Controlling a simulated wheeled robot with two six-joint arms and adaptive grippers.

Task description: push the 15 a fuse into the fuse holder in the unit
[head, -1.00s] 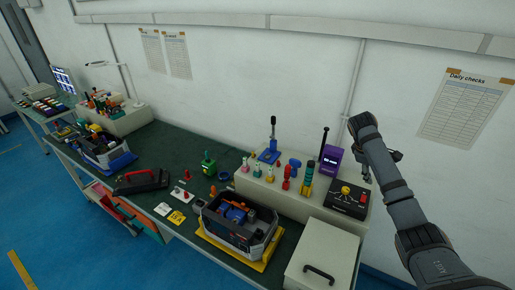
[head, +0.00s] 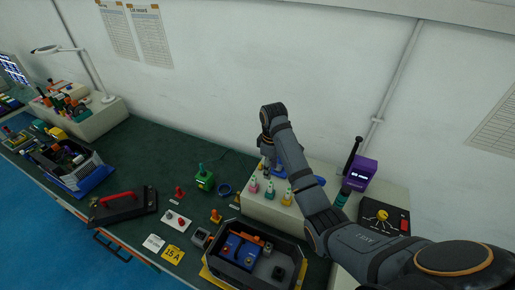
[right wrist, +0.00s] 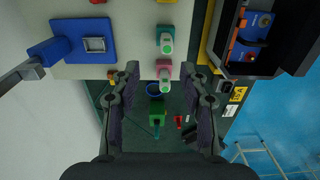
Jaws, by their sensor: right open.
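The unit (head: 291,262) is an open dark housing on a yellow mat, with blue and orange parts inside; it also shows at the upper right of the right wrist view (right wrist: 228,28). I cannot pick out its fuse holder for certain. A yellow card marked 15 A (head: 173,256) lies left of the unit. I cannot tell which small part is the 15 A fuse. My right gripper (head: 266,160) is open above the raised beige shelf, partly hidden by my arm.
A green device (head: 204,178), blue ring (head: 224,190) and orange piece (head: 216,216) stand on the bench. A red-handled black case (head: 122,208) lies left. A purple device (head: 361,173) stands right.

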